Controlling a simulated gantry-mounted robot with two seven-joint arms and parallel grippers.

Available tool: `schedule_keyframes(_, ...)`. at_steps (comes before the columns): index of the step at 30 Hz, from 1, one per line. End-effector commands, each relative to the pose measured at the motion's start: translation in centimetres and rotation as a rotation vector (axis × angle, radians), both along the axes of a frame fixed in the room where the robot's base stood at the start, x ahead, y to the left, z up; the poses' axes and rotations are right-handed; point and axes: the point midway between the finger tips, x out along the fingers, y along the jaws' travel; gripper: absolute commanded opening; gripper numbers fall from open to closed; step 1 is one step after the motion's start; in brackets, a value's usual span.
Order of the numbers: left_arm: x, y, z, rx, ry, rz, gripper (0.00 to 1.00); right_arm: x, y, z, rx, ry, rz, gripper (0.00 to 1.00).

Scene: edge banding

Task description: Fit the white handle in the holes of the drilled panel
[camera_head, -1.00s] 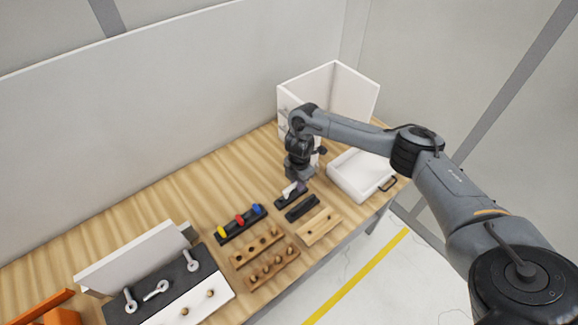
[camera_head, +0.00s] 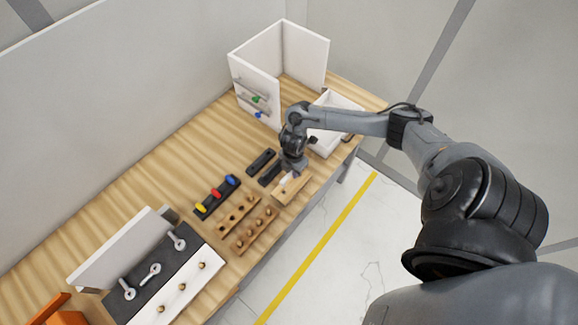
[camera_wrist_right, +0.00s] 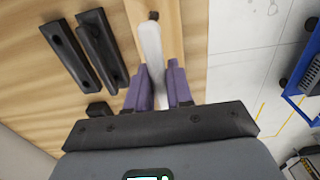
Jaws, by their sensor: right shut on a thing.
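The white handle is a slim white bar held in my right gripper. In the right wrist view the handle (camera_wrist_right: 151,48) runs forward from between the purple fingers of the gripper (camera_wrist_right: 159,92), which are shut on it. Its far end lies over the light wooden drilled panel (camera_wrist_right: 171,25), close to a dark hole. I cannot tell if the end touches the panel. In the head view the gripper (camera_head: 290,174) is at the panel's (camera_head: 291,189) upper left side, with the handle (camera_head: 284,181) showing small below it. My left gripper is out of view.
Two black holders (camera_head: 262,161) lie left of the gripper; they look empty. Wooden peg blocks (camera_head: 254,229), a black rack with yellow, red and blue pieces (camera_head: 217,197), a white open box (camera_head: 335,135) and an upright white panel unit (camera_head: 258,92) stand on the table.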

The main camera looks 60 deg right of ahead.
Motion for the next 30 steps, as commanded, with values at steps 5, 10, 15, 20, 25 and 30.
schedule_keyframes(5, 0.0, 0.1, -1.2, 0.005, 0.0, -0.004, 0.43, 0.0, 0.0, -1.1, 0.0, 0.0, 0.0, 0.0)
schedule_keyframes(10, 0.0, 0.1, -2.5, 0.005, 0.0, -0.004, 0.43, 0.0, 0.0, -2.3, 0.001, 0.0, 0.0, 0.0)
schedule_keyframes(15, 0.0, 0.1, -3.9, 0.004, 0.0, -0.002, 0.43, 0.0, 0.0, -3.6, 0.001, 0.0, 0.0, 0.0)
schedule_keyframes(20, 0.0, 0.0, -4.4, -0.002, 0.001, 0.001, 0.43, 0.0, 0.0, -4.4, 0.001, 0.0, 0.0, 0.0)
schedule_keyframes(25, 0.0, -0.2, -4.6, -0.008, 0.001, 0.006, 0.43, 0.0, 0.0, -4.9, 0.001, 0.0, 0.001, 0.0)
schedule_keyframes(30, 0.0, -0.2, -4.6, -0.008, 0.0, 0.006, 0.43, 0.0, 0.0, -4.9, 0.001, 0.0, 0.001, 0.0)
